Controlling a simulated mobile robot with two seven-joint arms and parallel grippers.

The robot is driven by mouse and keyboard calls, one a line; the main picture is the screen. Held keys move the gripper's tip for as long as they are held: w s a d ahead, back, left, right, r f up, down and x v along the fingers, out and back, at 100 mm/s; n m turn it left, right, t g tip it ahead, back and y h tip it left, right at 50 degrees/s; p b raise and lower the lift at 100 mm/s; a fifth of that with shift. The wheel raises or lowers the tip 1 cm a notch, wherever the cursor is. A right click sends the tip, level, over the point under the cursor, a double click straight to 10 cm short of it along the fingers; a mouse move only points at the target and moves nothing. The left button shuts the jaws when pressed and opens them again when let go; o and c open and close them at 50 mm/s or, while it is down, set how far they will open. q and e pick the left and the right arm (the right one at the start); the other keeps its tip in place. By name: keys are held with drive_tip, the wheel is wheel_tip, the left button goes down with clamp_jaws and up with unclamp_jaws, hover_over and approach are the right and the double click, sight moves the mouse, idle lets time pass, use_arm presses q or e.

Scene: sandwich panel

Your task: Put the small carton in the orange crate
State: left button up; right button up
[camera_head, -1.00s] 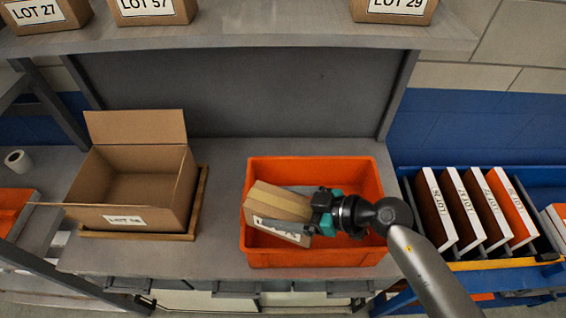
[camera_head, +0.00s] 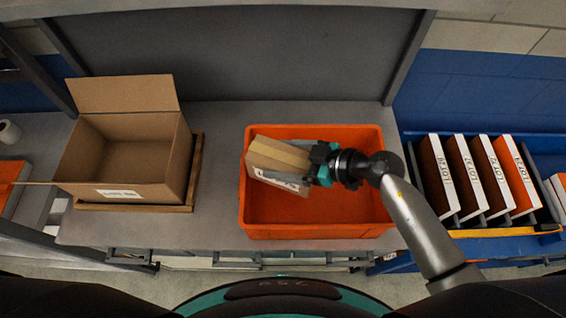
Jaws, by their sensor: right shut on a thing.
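The small carton (camera_head: 276,160) is a brown box with a tape strip and a white label. It is tilted over the left part of the orange crate (camera_head: 330,232). My right gripper (camera_head: 312,165) comes in from the right and is shut on the carton's right end. I cannot tell whether the carton touches the crate's floor or wall. The visible floor of the crate is bare. My left gripper is not in view.
An open cardboard box (camera_head: 125,160) stands on a wooden tray (camera_head: 198,170) at the left of the grey bench (camera_head: 222,130). A blue bin (camera_head: 420,140) with several upright labelled binders (camera_head: 468,178) stands at the right. A white roll (camera_head: 8,131) lies far left.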

drive_tip(key=shift+w+f, duration=0.2)
drive_tip(key=shift+f, duration=0.65)
wheel_tip(320, 180, down, 3)
drive_tip(key=b, duration=0.3)
drive_tip(key=shift+r, duration=0.15)
wheel_tip(320, 180, down, 6)
drive_tip(key=b, duration=0.9)
drive_tip(key=shift+f, duration=0.7)
drive_tip(key=o, duration=1.4)
drive_tip(key=shift+s, duration=0.1)
